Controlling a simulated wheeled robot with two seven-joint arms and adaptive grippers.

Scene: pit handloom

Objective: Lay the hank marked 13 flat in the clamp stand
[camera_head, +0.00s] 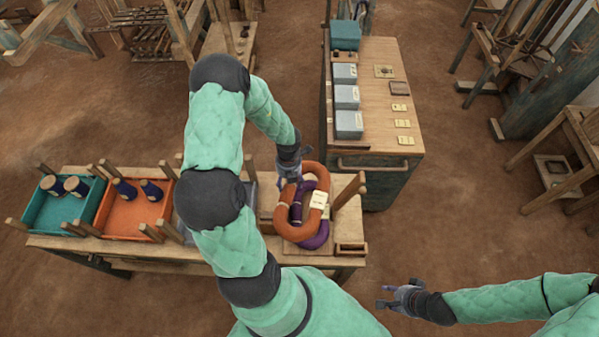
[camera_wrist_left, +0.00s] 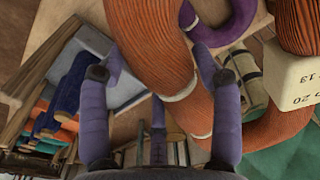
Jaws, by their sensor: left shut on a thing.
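An orange hank (camera_head: 318,183) with a cream tag (camera_head: 319,199) lies over a purple hank (camera_head: 314,240) at the right end of the bench. In the left wrist view the tag (camera_wrist_left: 297,82) reads 13 and 20. My left gripper (camera_head: 290,172) is at the upper left of the loops. Its fingers (camera_wrist_left: 160,78) straddle the orange hank (camera_wrist_left: 150,35) and are shut on it. The purple hank (camera_wrist_left: 225,28) shows behind it. A wooden stand with upright posts (camera_head: 349,191) is at this bench end, partly hidden by the hanks. My right gripper (camera_head: 391,297) is open and empty, right of the bench.
A teal tray (camera_head: 36,222) and an orange tray (camera_head: 105,226) with spools stand on the bench's left. A grey tray is partly behind my left arm. A cabinet (camera_head: 375,163) with grey boxes and several cream tags stands behind.

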